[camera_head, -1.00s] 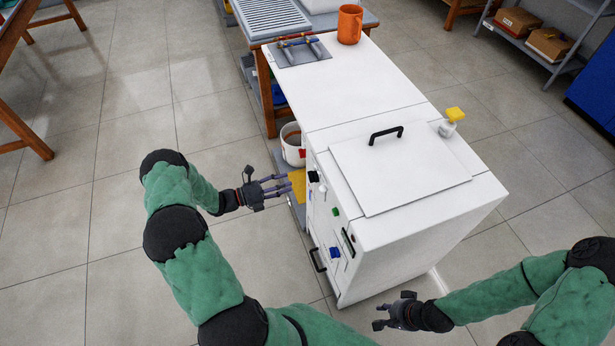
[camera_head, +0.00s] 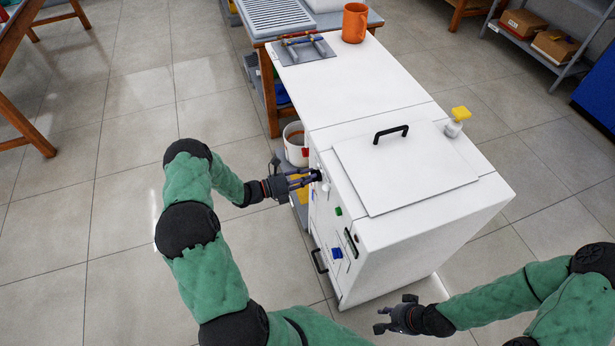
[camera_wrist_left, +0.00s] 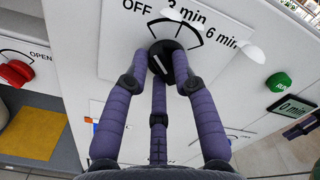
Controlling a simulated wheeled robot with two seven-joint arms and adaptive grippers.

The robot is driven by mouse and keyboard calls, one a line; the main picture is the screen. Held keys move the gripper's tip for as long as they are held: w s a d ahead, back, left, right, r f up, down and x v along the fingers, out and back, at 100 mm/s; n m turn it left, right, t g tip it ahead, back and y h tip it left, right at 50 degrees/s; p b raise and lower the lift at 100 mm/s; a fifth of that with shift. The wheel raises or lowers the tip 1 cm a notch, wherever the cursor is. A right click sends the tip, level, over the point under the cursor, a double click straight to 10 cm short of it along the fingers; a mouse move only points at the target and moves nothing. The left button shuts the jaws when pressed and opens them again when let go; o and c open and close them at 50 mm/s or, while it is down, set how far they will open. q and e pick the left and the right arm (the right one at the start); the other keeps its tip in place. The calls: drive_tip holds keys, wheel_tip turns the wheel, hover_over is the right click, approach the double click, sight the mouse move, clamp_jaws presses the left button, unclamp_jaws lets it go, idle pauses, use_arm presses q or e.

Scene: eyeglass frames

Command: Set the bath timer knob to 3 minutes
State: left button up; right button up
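The bath timer knob (camera_wrist_left: 167,61) is black with a white pointer line, on a white front panel. Dial marks OFF, 3 min and 6 min stand around it. The pointer line leans up and to the left, toward the OFF side. My left gripper (camera_head: 312,178) is at the upper part of the panel. In the left wrist view its purple fingers (camera_wrist_left: 161,72) surround the knob, two at the sides and one below; whether they press on it cannot be told. A display (camera_wrist_left: 294,107) reads 0 min. My right gripper (camera_head: 393,314) is open and empty, right of the cabinet's front.
A green RUN button (camera_wrist_left: 280,84) is right of the knob. A red knob (camera_wrist_left: 15,73) marked OPEN is at the left. The white cabinet (camera_head: 385,265) has a handled lid (camera_head: 400,170). A yellow-topped bottle (camera_head: 456,122) stands at its edge. Open floor lies left.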

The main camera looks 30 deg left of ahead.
use_arm(q)
clamp_jaws()
drive_tip(key=shift+m, duration=0.4)
drive_tip(key=m, duration=0.8)
drive_tip(key=shift+s+d+r+m, duration=0.1)
drive_tip(key=shift+r+m, duration=0.15)
drive_tip(key=shift+m, duration=0.05)
drive_tip(key=o, duration=0.7)
unclamp_jaws()
drive_tip(key=shift+s, duration=0.1)
